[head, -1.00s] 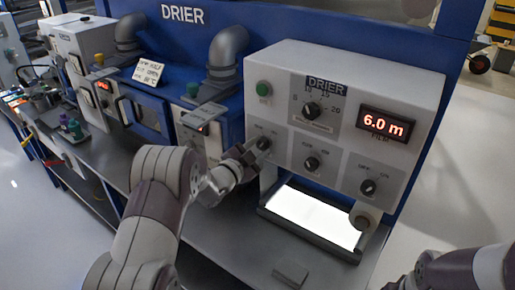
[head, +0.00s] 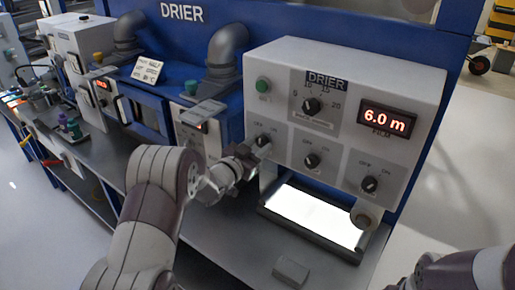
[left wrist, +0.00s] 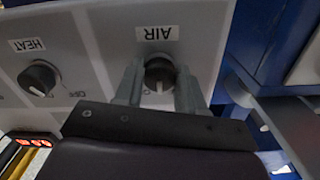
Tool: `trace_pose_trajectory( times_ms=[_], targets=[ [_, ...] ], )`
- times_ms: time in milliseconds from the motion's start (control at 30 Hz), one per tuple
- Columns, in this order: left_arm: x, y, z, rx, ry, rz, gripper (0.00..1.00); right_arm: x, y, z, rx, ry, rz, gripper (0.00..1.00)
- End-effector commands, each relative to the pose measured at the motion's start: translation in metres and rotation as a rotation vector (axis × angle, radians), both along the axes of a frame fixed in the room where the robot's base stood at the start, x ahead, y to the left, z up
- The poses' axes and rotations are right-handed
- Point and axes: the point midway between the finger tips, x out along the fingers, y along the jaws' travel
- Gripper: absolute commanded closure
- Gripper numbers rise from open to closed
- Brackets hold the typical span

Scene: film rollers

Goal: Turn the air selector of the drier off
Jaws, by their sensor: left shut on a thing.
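The drier's white control box (head: 345,120) stands at the right of the head view. Its air selector (head: 262,141), a dark round knob, is at the lower left of the panel. My left gripper (head: 255,150) is at this knob, partly hiding it. In the left wrist view, the air selector (left wrist: 160,72) sits below an upside-down AIR label (left wrist: 157,33). The fingers of my left gripper (left wrist: 160,86) are shut on it, one on each side. The knob's exact pointing is hard to read. My right gripper is not seen; only part of my right arm shows.
The heat selector (left wrist: 40,78) is beside the air selector. The panel also has a third selector (head: 369,184), a numbered dial (head: 311,106), a green button (head: 262,85) and a 6.0 m display (head: 388,120). A bright white plate (head: 313,215) lies below. A grey block (head: 291,272) sits on the bench.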

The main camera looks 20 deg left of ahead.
Motion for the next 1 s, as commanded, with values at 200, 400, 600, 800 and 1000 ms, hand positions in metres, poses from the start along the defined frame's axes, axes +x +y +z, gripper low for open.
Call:
trace_pose_trajectory(
  times_ms=[200,400,600,800,1000],
  targets=[
    [-0.0005,-0.0009,-0.0014,-0.182,0.069,0.0,0.91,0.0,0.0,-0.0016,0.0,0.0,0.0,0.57],
    [-0.0008,-0.0015,-0.001,-0.326,0.122,0.0,0.91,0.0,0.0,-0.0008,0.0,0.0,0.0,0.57],
    [-0.001,-0.002,-0.0011,-0.43,0.159,0.0,0.91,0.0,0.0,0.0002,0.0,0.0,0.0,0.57],
    [-0.0011,-0.0022,-0.0013,-0.491,0.181,0.0,0.91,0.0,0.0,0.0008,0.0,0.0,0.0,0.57],
    [-0.0011,-0.0023,-0.0014,-0.514,0.19,0.001,0.91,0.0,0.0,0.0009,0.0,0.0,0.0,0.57]
  ],
)
